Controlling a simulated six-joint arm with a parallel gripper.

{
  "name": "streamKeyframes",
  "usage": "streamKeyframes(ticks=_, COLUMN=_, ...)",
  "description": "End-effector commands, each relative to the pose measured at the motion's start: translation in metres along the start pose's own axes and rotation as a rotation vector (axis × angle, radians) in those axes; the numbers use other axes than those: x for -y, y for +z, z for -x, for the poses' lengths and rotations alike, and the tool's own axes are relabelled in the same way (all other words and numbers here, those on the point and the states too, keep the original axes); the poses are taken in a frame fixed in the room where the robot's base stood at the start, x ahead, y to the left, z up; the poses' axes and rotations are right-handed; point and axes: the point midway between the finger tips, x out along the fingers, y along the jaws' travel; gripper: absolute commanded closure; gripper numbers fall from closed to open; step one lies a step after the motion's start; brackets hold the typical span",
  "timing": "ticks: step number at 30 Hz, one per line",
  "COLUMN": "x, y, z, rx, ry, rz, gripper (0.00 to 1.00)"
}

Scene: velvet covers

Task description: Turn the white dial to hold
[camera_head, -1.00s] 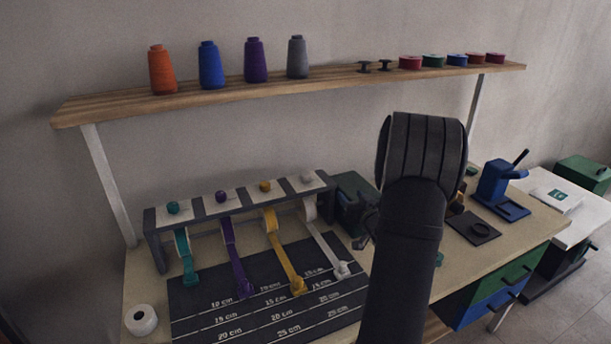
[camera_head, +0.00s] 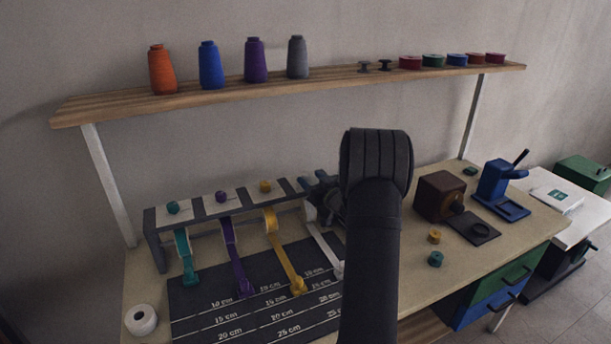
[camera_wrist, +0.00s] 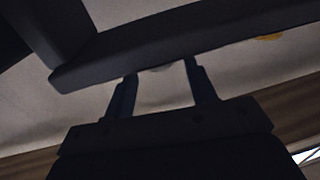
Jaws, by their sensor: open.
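The tape rack (camera_head: 150,240) carries a row of coloured dials on white plates. The teal dial (camera_head: 172,208), purple dial (camera_head: 221,197) and yellow dial (camera_head: 265,186) show. The white dial at the right end is hidden behind my gripper (camera_head: 318,186) in the head view. In the wrist view my gripper (camera_wrist: 160,72) is open, its two fingers apart against the rack's underside or edge. A small pale patch (camera_wrist: 156,69) shows between the fingertips; I cannot tell if it is the white dial. The dial's setting cannot be read.
Tapes run from the rack over a dark measuring mat (camera_head: 215,300). A brown box (camera_head: 437,195), a yellow spool (camera_head: 434,237) and a teal spool (camera_head: 435,259) stand right of my arm. A wooden shelf (camera_head: 120,108) with cones and spools spans above. A white roll (camera_head: 141,320) lies front left.

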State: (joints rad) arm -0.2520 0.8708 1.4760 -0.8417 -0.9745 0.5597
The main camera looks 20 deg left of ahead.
Motion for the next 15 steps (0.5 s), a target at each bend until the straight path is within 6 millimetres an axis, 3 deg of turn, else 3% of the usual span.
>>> streamKeyframes(ticks=6, x=0.0, y=0.001, z=-0.032, rx=0.001, ry=0.0, rz=-0.001, gripper=0.48)
streamKeyframes(ticks=15, x=0.0, y=0.0, z=-0.042, rx=0.0, ry=0.001, rz=-0.001, gripper=0.48)
